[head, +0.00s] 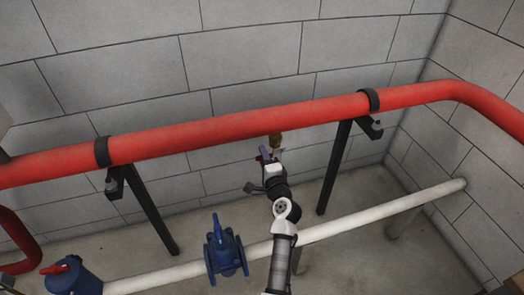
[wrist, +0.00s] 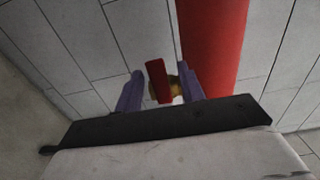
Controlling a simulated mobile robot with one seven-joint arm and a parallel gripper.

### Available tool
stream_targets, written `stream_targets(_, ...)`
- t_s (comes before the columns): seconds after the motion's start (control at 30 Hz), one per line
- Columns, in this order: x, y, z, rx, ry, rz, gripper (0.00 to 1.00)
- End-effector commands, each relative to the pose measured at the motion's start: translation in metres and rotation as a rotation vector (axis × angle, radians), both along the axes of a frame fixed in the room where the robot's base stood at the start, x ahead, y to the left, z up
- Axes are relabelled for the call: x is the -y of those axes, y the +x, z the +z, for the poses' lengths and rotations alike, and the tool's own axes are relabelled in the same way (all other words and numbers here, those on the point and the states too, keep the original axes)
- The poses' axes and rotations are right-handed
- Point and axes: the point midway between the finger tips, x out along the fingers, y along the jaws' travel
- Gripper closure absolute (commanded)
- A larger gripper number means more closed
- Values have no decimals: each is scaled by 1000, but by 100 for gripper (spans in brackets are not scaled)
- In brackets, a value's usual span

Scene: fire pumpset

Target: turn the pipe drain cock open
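The pipe drain cock is a small brass fitting (head: 275,140) under the red pipe (head: 230,127). In the wrist view its red lever (wrist: 158,82) stands between my two purple fingers, with the brass body (wrist: 176,86) behind it. My gripper (wrist: 160,92) is open around the lever, with a narrow gap at the left finger. The right finger is close to the brass body; I cannot tell whether it touches. In the head view my gripper (head: 265,155) is just below the pipe, and my wrist hides part of the cock.
Black brackets (head: 145,205) and (head: 336,165) hold the red pipe along the block wall (head: 250,60). A white pipe (head: 350,222) runs low across the floor. A blue valve (head: 225,252) and a blue fitting with a red handle (head: 72,275) stand at the lower left.

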Motion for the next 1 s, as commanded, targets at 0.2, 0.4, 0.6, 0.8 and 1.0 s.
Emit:
stream_targets(0.2,-6,19,1,1,0,-1,61)
stream_targets(0.4,-7,22,0,0,0,-1,61)
stream_targets(0.6,-7,21,0,0,0,-1,71)
stream_targets(0.8,-6,21,0,0,0,-1,98)
stream_targets(1.0,-6,21,0,0,0,-1,100)
